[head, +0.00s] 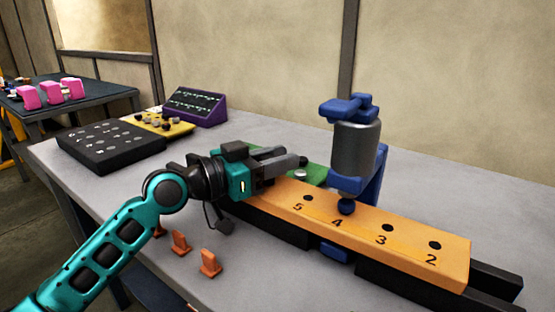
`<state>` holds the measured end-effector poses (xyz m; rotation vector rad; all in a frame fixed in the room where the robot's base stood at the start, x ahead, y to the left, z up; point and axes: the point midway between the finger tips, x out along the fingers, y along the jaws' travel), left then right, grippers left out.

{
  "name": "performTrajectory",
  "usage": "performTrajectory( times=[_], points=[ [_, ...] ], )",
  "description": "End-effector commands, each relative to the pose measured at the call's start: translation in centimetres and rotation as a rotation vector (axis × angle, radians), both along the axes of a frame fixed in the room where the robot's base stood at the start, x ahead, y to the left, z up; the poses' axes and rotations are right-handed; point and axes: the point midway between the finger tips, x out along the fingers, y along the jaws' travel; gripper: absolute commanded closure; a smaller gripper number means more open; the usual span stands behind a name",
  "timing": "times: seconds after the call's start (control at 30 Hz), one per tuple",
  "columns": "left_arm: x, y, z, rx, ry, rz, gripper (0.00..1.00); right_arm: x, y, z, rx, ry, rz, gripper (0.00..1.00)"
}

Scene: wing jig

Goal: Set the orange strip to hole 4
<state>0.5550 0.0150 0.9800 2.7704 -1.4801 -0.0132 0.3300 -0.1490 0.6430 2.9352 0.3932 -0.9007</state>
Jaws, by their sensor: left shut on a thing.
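The orange strip (408,245) lies on a dark rail, marked 5, 4, 3 and 2 from left to right. Holes show beside 5, 3 and 2. A blue clamp with a grey cylinder (354,150) stands over the strip. My right gripper is out of view.
A green part (313,174) with a silver knob is behind the strip. A black tray (110,147), yellow tray (178,129) and purple panel (196,105) stand back left. The right rear tabletop is clear.

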Motion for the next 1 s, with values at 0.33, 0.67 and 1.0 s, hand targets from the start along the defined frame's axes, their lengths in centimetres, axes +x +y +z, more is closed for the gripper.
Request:
performTrajectory(
  times=[0.33,0.67,1.0],
  points=[
    [0.05,0.07,1.21,-0.017,-0.022,0.004,0.64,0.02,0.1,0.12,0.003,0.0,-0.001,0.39],
    [0.08,0.08,0.62,-0.008,-0.011,0.004,0.44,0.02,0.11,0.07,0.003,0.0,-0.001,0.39],
    [0.09,0.09,0.36,-0.005,-0.007,0.004,0.44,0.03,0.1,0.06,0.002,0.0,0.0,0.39]
  ],
)
